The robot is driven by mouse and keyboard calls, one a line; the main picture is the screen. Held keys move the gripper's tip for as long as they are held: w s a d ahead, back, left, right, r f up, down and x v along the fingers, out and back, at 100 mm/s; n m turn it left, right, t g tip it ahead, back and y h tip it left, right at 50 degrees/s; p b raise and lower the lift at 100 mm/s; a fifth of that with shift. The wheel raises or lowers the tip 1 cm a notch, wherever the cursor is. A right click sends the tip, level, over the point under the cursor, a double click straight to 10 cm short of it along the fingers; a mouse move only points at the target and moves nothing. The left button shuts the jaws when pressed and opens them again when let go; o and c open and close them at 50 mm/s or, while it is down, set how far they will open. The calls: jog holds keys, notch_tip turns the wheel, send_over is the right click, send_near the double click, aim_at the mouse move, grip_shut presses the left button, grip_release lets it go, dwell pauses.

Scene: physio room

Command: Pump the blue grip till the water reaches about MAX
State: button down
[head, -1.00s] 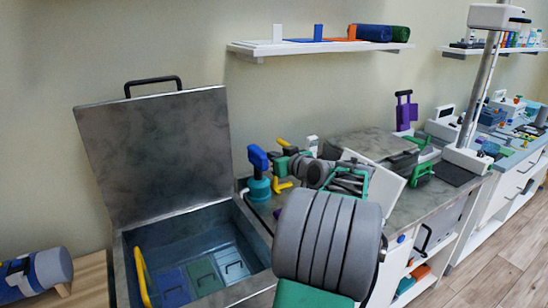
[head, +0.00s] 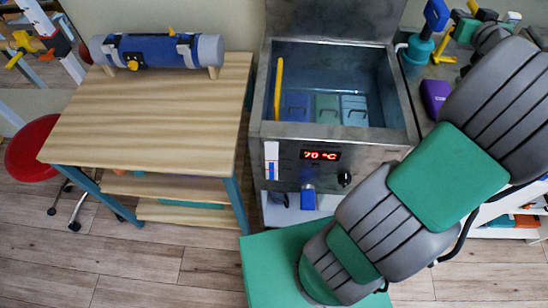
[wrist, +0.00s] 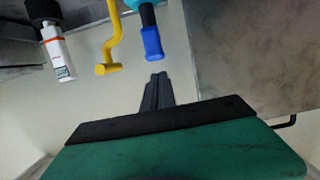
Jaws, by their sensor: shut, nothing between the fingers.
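The pump's blue grip (head: 436,14) stands upright on a teal body (head: 417,50) beside the tank's right rear corner. In the wrist view the blue grip (wrist: 152,42) hangs upside down just beyond my gripper (wrist: 156,78), whose dark fingers are together, empty and apart from it. The metal tank (head: 285,131) has its lid raised and holds blue, green and grey packs. A white level strip (head: 271,150) with a red mark and a blue lower part is on its front. The MAX lettering is too small to read.
A yellow handle (head: 279,88) rises inside the tank at left.

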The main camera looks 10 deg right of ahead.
notch_tip(320, 180, up, 6)
jog(key=d+p, duration=0.1)
jog(key=p, duration=0.7)
send_over(447, 9)
notch_tip(447, 9, down, 3)
jog(key=shift+a+f, duration=0.1)
notch_tip(447, 9, down, 3)
jog(key=shift+r, duration=0.1)
jog(key=shift+s+f, duration=0.1)
jog(key=shift+f, duration=0.6)
